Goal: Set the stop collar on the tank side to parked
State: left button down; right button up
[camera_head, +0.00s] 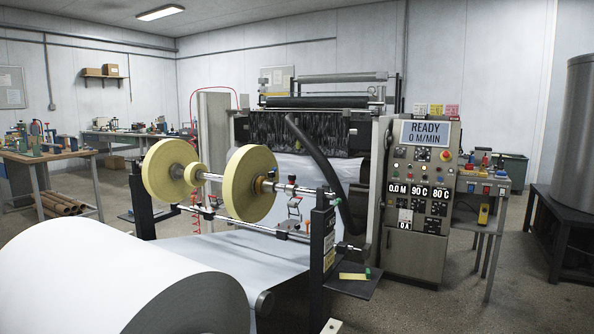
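A coating machine stand carries a metal shaft (303,190) with two large yellow discs, one on the left (160,168) and one on the right (240,185), and a small yellow disc (197,174) between them. A brownish collar-like ring (265,186) sits against the right face of the right disc. Small silver and dark fittings sit farther right on the shaft. A lower bar (240,222) carries dark clamp-like blocks (281,234). I cannot tell which fitting is the stop collar or how it is set. Neither of my grippers is in view.
A large metal tank (573,135) stands at the far right on a dark stand (562,228). A control cabinet (419,200) shows READY and 0 M/MIN. A large white paper roll (120,285) fills the lower left.

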aim_at(290, 187)
jog(key=z, duration=1.4)
jog(key=i, duration=3.35)
jog(key=u, duration=2.05)
